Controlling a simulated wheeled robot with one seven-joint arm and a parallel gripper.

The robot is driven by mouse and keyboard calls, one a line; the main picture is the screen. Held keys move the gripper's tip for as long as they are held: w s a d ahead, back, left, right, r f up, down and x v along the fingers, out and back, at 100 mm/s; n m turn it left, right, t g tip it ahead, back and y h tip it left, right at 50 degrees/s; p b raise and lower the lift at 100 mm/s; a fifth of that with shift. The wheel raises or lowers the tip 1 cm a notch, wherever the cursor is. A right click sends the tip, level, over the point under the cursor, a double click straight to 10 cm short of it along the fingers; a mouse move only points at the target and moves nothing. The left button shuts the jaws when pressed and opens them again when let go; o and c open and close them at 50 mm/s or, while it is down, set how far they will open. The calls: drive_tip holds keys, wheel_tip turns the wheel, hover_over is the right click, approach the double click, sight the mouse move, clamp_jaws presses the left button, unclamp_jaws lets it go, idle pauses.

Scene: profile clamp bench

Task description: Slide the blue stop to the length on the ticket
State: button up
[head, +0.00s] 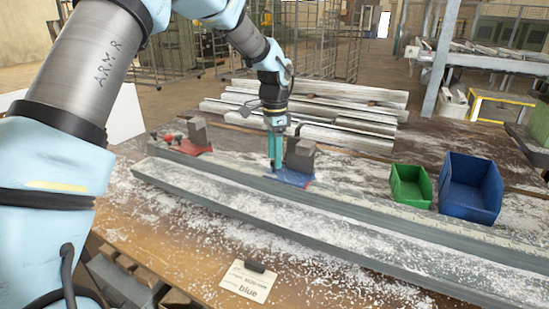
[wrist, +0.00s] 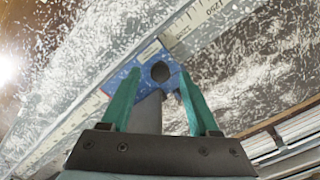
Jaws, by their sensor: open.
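The blue stop (head: 294,178) sits on the rail with the scale (head: 345,203), with a grey block (head: 300,154) on it. My gripper (head: 275,165) points down at the stop's left side. In the wrist view the blue stop (wrist: 148,62) lies across the pale scale, where a marking looks like 1250. There the teal fingers of my gripper (wrist: 159,82) are apart, on either side of a dark upright post (wrist: 148,112) on the stop. I cannot tell whether they touch it. The ticket (head: 249,280) reads "blue"; its smaller print is not legible.
A red stop (head: 192,149) with a grey block stands further left on the rail. A long grey profile (head: 250,208) lies in front. A green bin (head: 411,186) and a blue bin (head: 471,187) stand at right. Metal profiles (head: 335,110) are stacked behind. Shavings cover the bench.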

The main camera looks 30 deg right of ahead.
wheel_tip(320, 180, up, 10)
drive_tip(key=b, duration=0.2)
drive_tip(key=shift+f, duration=0.1)
idle(0.4)
drive_tip(key=w+a+f+n, duration=0.1)
drive_tip(key=a+f+n, duration=0.3)
drive_tip(key=a, duration=0.8)
drive_tip(key=w+a+f+n, duration=0.15)
drive_tip(key=a+n, duration=0.45)
drive_tip(key=a, duration=0.7)
drive_tip(key=s+a+f+n, duration=0.2)
drive_tip(key=s+a+n, duration=0.2)
drive_tip(key=a, duration=0.4)
drive_tip(key=s+a+f+n+t, duration=0.1)
drive_tip(key=s+a+f+n, duration=0.1)
drive_tip(key=s+a+n, duration=0.3)
drive_tip(key=s+a, duration=0.1)
drive_tip(key=a, duration=0.3)
drive_tip(key=shift+a+f+t, duration=0.15)
drive_tip(key=shift+f+t, duration=0.15)
